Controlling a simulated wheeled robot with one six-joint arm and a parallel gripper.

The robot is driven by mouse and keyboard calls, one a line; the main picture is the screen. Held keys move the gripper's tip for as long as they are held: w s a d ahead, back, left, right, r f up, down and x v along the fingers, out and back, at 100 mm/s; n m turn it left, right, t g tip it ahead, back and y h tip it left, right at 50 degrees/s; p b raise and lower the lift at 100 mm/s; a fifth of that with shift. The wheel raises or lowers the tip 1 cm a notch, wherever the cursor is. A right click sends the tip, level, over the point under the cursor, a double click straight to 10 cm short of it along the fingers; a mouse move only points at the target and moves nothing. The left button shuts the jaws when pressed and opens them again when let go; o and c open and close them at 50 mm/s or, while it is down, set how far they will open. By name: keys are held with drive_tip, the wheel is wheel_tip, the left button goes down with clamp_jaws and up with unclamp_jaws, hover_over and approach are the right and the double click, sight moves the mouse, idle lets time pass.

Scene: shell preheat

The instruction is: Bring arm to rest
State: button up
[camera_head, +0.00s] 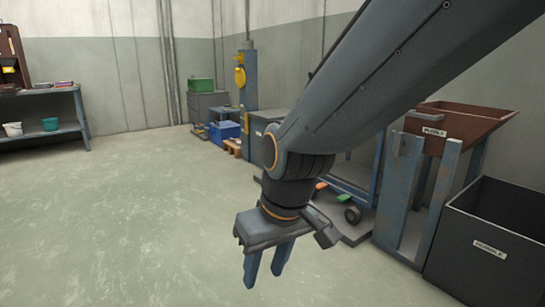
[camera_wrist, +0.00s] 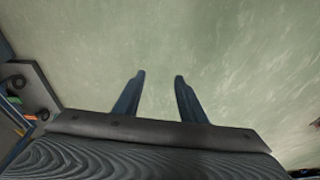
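My gripper (camera_head: 266,270) hangs at the end of my arm, which reaches from the upper right of the head view down to the middle. The two blue fingers point down over the green-grey floor. In the wrist view my gripper (camera_wrist: 160,80) shows both fingers apart, with only bare floor between and beyond them. It is open and holds nothing.
A dark bin (camera_head: 485,240) and a brown hopper (camera_head: 455,120) on a blue stand (camera_head: 405,200) are at the right. A low cart (camera_head: 345,225) is partly hidden behind my gripper. A shelf (camera_head: 45,92) stands far left. Floor at left is clear.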

drive_tip(key=s+r+g+p, duration=0.1)
drive_tip(key=s+r+g, duration=0.1)
drive_tip(key=s, duration=1.1)
drive_tip(key=d+r+m+h+p, duration=0.1)
drive_tip(key=d+r+m+p, duration=0.2)
drive_tip(key=d+r+p, duration=0.7)
drive_tip(key=d+r+m+h+p, duration=0.1)
drive_tip(key=d+r+m+p, duration=0.2)
drive_tip(key=d+r+p, duration=0.7)
wheel_tip(320, 180, up, 8)
drive_tip(key=p, duration=1.7)
drive_tip(key=shift+d, duration=0.35)
drive_tip(key=shift+m, duration=0.3)
drive_tip(key=shift+c, duration=0.9)
